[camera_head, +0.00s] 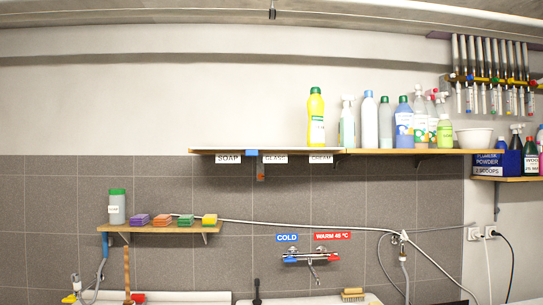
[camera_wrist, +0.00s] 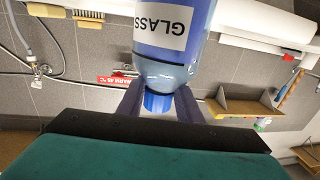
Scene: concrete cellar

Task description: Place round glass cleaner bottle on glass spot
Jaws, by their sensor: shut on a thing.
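In the wrist view the glass cleaner bottle (camera_wrist: 172,42) is round and bluish, with a white GLASS label and a blue cap (camera_wrist: 157,102). It appears upside down in this picture. My gripper (camera_wrist: 158,106) is shut on it near the cap end, with one finger on each side. Neither the bottle nor my gripper shows in the head view. There, the GLASS label (camera_head: 275,159) is on the front edge of the wall shelf (camera_head: 385,152), between the SOAP label (camera_head: 228,159) and the CREAM label (camera_head: 320,159). The shelf above GLASS looks bare.
A yellow bottle (camera_head: 316,118) stands above CREAM, with several bottles and a white bowl (camera_head: 474,138) to its right. A blue piece (camera_head: 252,153) sits on the shelf edge beside GLASS. A lower shelf (camera_head: 160,228) holds sponges and a grey-green bottle (camera_head: 117,208).

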